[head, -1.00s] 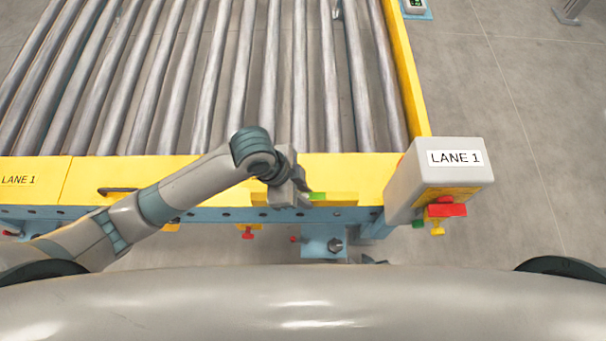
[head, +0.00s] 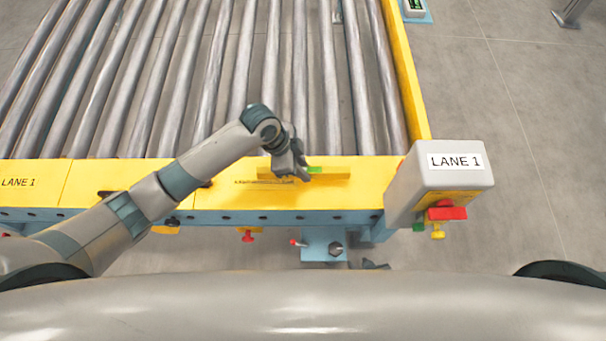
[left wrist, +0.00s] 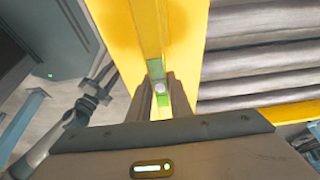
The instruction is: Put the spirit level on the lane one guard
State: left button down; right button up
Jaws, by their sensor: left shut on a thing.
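The spirit level (head: 334,174) is a short yellow bar with a green vial. My left gripper (head: 291,174) is shut on it. In the left wrist view the level (left wrist: 150,25) runs away from between the fingers, with the vial at the fingertips. The level lies along and over the yellow lane one guard (head: 220,197), roughly parallel to its long edge. I cannot tell whether it touches the guard. What seems to be my right gripper (head: 374,265) only peeks out as a small dark shape past my body; its jaws are unclear.
Metal rollers (head: 215,85) lie behind the guard. A grey box marked LANE 1 (head: 440,180), with a red button, stands at the guard's right end. A blue bracket (head: 322,243) with a red-tipped lever and a bolt sticks out in front.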

pick_arm(q)
jog(key=shift+f, duration=0.1)
jog(key=shift+f, duration=1.85)
jog(key=shift+f, duration=0.15)
jog(key=c, duration=1.6)
grip_release()
jog(key=v, duration=1.2)
jog(key=shift+a, duration=0.1)
